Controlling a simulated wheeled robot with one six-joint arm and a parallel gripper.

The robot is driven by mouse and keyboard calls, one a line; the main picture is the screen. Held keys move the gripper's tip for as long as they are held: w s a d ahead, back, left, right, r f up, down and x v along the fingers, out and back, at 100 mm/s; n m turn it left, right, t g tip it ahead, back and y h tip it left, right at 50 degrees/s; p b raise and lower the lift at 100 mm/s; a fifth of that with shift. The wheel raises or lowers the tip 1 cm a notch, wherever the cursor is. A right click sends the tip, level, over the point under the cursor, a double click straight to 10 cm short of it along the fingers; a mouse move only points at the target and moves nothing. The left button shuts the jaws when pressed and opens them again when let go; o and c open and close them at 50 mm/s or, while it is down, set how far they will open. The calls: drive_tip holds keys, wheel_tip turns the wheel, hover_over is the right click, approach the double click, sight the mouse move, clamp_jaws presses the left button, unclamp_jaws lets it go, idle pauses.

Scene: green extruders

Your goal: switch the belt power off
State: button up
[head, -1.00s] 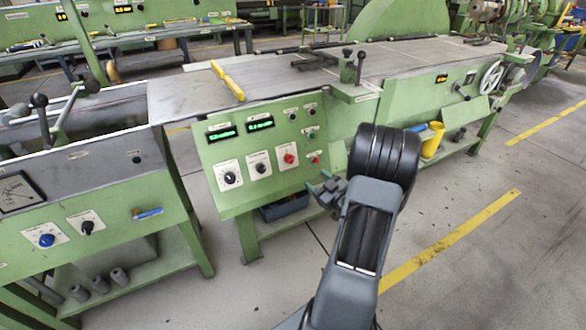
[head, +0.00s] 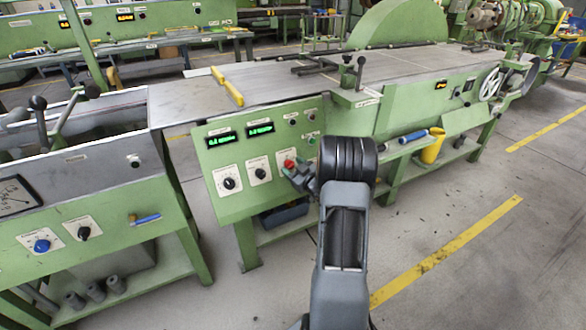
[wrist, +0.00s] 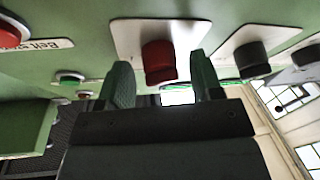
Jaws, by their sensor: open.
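The green control panel (head: 222,205) stands mid-picture in the head view. Its lower row has two black knobs on white plates and, to their right, a red knob (head: 289,164). In the wrist view the red knob (wrist: 158,62) sits on its white plate between my fingertips, just beyond them. I cannot tell whether they touch it. My gripper (head: 298,176) is open, close to the panel's right part; its fingers also show in the wrist view (wrist: 163,82). A red button (wrist: 10,36) with a partly cut-off "Belt s..." label is at the wrist view's left edge.
A green button (wrist: 70,77) and black knobs (wrist: 251,58) lie near the red knob. Two lit displays (head: 221,139) are above the knobs. A blue bin (head: 283,215) is under the panel. A yellow bucket (head: 433,146) stands at right. The floor at right is clear.

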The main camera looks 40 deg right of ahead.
drive_tip(key=shift+w, duration=0.1)
drive_tip(key=c, duration=0.9)
drive_tip(key=shift+n, duration=0.3)
drive_tip(key=shift+n+y+b, duration=0.6)
drive_tip(key=shift+n+b, duration=0.2)
drive_tip(key=shift+n, duration=0.4)
drive_tip(key=n+g+y, duration=0.1)
drive_tip(key=n, duration=0.2)
drive_tip(key=shift+d+r+b, duration=0.1)
drive_tip(key=shift+d+b, duration=0.05)
drive_tip(key=shift+b, duration=0.25)
drive_tip(key=n, duration=0.2)
drive_tip(key=n+g+y, duration=0.1)
drive_tip(key=n, duration=0.1)
drive_tip(key=shift+r+g, duration=0.2)
drive_tip(key=shift+g, duration=0.1)
drive_tip(key=shift+w+r+n+g+p, duration=0.1)
drive_tip(key=shift+n+g+p, duration=0.45)
drive_tip(key=shift+n, duration=1.15)
drive_tip(key=shift+n+g, duration=0.25)
drive_tip(key=shift+n, duration=0.05)
